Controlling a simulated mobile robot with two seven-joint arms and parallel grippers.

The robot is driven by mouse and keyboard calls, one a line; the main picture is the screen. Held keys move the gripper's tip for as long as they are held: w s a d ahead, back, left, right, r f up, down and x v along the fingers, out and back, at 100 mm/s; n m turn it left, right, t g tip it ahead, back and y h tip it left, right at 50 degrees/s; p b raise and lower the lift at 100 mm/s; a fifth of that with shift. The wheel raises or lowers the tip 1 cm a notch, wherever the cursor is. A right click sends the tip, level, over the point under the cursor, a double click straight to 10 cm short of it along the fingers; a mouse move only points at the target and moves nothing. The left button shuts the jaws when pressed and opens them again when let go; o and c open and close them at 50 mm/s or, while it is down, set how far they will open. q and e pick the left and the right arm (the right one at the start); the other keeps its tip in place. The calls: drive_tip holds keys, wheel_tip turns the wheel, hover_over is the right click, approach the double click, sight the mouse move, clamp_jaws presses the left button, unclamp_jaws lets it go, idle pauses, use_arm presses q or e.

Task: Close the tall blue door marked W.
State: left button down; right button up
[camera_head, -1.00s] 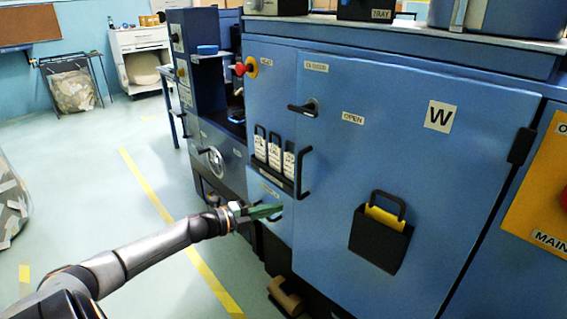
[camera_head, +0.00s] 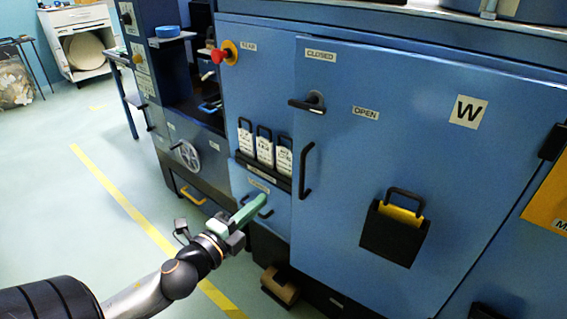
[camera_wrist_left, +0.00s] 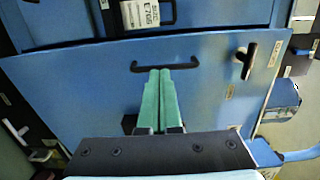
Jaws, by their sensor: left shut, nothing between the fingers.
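The tall blue door (camera_head: 340,210) marked W fills the right of the head view. It has a black bar handle (camera_head: 307,170) near its left edge, a black lever (camera_head: 308,103) above, and a black pocket (camera_head: 392,235). Its left edge lies near the neighbouring panel; I cannot tell whether a small gap stands there. My left gripper (camera_head: 263,199) is shut and empty, its green fingers left of and below the bar handle. In the left wrist view its fingertips (camera_wrist_left: 160,72) overlap the door (camera_wrist_left: 75,95) just beside the bar handle (camera_wrist_left: 165,67); contact is unclear. My right gripper is not in view.
Left of the door are white cards (camera_head: 264,148) in a holder, a red knob (camera_head: 219,56) and a handwheel (camera_head: 187,155). A brown pedal-like object (camera_head: 280,287) sits low below the panel. The floor (camera_head: 60,200) at left is open, with a yellow line (camera_head: 125,205).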

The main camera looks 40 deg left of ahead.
use_arm(q)
approach(298, 163)
drive_tip(key=w, duration=0.6)
drive_tip(key=shift+w+a+f, duration=0.1)
drive_tip(key=shift+w, duration=0.3)
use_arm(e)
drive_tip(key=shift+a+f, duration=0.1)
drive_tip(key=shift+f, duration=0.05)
